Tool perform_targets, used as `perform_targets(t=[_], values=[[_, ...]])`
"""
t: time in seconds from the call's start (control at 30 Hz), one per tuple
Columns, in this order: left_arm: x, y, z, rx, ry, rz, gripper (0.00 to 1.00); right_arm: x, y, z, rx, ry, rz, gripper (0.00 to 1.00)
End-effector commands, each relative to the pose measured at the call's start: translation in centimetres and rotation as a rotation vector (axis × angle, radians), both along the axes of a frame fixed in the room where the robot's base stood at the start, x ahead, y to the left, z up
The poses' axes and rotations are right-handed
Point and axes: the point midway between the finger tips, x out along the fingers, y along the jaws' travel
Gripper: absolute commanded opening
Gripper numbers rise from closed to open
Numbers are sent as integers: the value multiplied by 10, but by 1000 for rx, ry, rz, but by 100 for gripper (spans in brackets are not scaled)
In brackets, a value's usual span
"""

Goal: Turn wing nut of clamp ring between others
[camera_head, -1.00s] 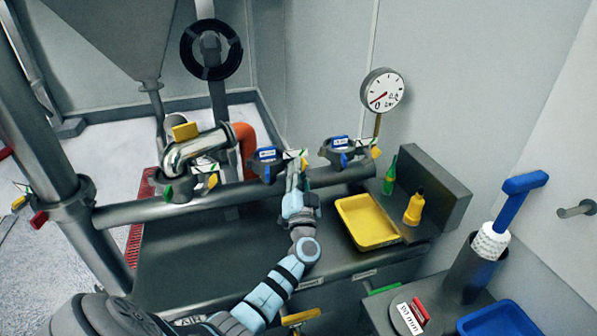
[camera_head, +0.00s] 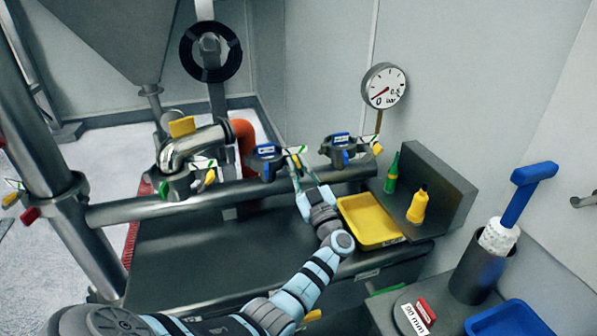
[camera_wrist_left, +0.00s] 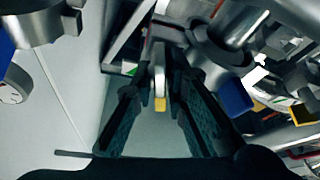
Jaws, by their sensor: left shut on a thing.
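Three clamp rings sit along the horizontal pipe (camera_head: 240,193) in the head view: a left one (camera_head: 176,186), a middle one (camera_head: 266,161) with a blue label, and a right one (camera_head: 340,151) with a blue label. My left gripper (camera_head: 298,174) reaches up to the right side of the middle clamp ring. In the left wrist view its two dark fingers (camera_wrist_left: 160,105) stand on either side of a thin grey wing nut (camera_wrist_left: 160,80) with a yellow end, and are shut on it. The fingers partly hide the wing nut in the head view. My right gripper is not in view.
A yellow tray (camera_head: 368,222), a green bottle (camera_head: 392,171) and a yellow bottle (camera_head: 417,206) stand right of my arm. A pressure gauge (camera_head: 384,86) is on the wall behind. A blue-handled brush (camera_head: 520,200) stands in a holder at the right.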

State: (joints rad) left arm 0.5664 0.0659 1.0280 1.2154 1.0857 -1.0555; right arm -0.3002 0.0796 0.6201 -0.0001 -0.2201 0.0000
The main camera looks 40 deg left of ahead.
Motion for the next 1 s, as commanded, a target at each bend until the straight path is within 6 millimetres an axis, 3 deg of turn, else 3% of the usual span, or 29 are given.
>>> perform_targets(t=[0.5, 1.0], values=[[1, -1, -1, -209, -298, -1, 0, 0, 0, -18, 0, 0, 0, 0], [0, 0, 0, -252, -359, -1, 0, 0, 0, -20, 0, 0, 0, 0]])
